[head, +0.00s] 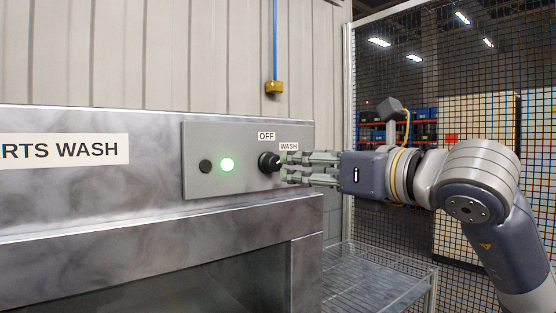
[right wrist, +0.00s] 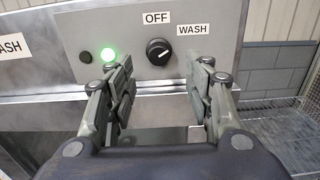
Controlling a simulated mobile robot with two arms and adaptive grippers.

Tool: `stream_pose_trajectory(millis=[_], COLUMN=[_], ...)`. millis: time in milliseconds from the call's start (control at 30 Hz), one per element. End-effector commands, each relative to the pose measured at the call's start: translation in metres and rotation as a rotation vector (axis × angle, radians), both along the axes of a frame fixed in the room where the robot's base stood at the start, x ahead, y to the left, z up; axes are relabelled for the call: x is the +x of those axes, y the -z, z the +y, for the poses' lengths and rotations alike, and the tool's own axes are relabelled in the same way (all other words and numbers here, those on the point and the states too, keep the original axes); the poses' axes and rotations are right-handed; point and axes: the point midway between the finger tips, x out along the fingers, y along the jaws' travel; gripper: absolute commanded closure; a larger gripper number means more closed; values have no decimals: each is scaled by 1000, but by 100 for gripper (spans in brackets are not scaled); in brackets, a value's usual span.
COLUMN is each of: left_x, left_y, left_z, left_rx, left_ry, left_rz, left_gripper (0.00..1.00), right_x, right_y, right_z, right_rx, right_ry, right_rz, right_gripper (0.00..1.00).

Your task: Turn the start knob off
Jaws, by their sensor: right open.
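The start knob (head: 268,162) is a round black dial on the grey control panel (head: 225,185) of the parts washer. In the right wrist view the knob (right wrist: 159,52) shows a white pointer mark slanting up and to the right. The OFF label (right wrist: 156,18) is above the knob and the WASH label (right wrist: 193,29) is to its upper right. A green lamp (right wrist: 109,54) is lit left of the knob. My right gripper (head: 296,169) is open in front of the knob, its fingers spread to either side and empty in the wrist view (right wrist: 157,72). My left gripper is not in view.
A small black button (head: 206,166) is left of the lamp. A wire rack (head: 375,275) stands low at the right, before a mesh fence (head: 470,70).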

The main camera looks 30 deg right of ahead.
Motion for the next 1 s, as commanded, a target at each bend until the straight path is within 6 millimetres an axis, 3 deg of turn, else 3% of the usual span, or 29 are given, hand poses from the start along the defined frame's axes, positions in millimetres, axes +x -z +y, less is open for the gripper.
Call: stream_pose_trajectory(millis=[100, 167, 300, 500, 767, 1000], left_x=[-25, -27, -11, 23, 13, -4], left_y=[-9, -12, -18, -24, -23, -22], left_z=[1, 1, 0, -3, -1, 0], left_rx=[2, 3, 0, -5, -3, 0], left_ry=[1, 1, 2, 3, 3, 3], left_rz=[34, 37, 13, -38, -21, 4], left_gripper=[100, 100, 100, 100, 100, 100], right_x=[26, 37, 57, 71, 73, 73], right_y=[-2, -2, -2, 0, 1, 1], right_z=[3, 4, 5, 7, 7, 7], right_rx=[1, 2, 1, 0, 0, 0], right_ry=[-5, -4, -4, -4, -4, -4], right_rz=[6, 6, 4, 2, 2, 2], right_gripper=[52, 52, 52, 52, 52, 97])
